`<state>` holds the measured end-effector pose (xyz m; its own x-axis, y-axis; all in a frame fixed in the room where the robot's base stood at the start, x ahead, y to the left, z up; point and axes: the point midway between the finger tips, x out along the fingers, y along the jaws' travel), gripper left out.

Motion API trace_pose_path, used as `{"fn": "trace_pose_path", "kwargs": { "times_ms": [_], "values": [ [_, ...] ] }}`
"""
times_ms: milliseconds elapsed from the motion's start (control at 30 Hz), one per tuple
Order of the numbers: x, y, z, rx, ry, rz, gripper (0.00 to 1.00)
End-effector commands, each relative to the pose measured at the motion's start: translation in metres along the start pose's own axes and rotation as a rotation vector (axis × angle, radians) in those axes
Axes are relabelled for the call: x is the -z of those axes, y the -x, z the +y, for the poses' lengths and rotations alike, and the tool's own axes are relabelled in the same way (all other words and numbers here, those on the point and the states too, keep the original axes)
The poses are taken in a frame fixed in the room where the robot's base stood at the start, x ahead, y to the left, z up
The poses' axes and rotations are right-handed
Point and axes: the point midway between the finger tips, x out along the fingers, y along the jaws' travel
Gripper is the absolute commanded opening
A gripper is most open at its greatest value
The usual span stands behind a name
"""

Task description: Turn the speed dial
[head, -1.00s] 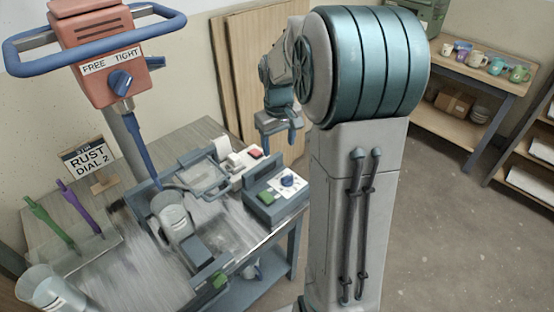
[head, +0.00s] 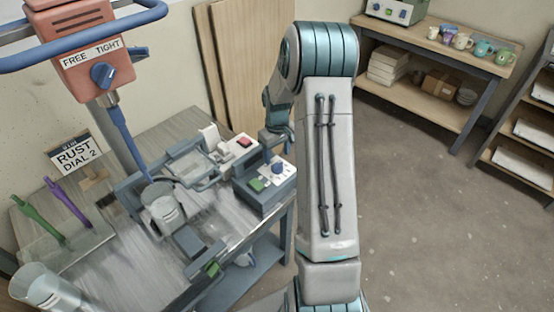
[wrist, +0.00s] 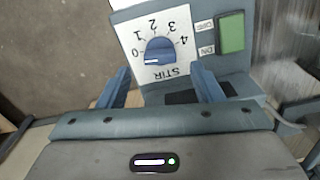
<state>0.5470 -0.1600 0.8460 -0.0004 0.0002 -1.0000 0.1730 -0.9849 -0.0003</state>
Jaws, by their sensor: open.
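The speed dial is a blue knob (wrist: 160,52) on a white plate marked STIR with 0 to 4. Its white mark points to the left, near 0. In the head view the dial (head: 277,168) sits on the grey control box (head: 262,194) at the bench's right edge. My gripper (wrist: 162,70) is open, with one finger either side of the dial's near side in the picture; I cannot tell whether they touch it. In the head view my gripper (head: 276,144) is just above and behind the dial.
A green switch (wrist: 230,33) is beside the dial plate. A red button (head: 244,142) is behind the box. Floor to the right is clear.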

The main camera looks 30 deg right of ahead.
Motion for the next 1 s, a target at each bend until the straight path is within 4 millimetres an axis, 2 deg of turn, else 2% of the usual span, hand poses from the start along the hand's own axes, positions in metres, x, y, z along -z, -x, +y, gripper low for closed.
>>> {"fn": "trace_pose_path", "kwargs": {
  "times_ms": [100, 233, 600, 667, 767, 800, 1000],
  "values": [
    [-0.001, -0.019, 0.0, 0.001, 0.001, -0.002, 0.6],
    [0.0, -0.032, 0.0, 0.001, 0.0, -0.001, 0.6],
    [0.0, -0.037, 0.0, 0.0, 0.0, 0.0, 0.6],
    [0.0, -0.037, 0.0, 0.0, 0.0, 0.0, 0.46],
    [0.0, -0.037, 0.0, 0.0, 0.0, 0.0, 0.18],
    [0.0, -0.037, 0.0, 0.0, 0.0, 0.0, 0.15],
    [0.0, -0.037, 0.0, 0.0, -0.007, 0.0, 0.15]
  ]
}}
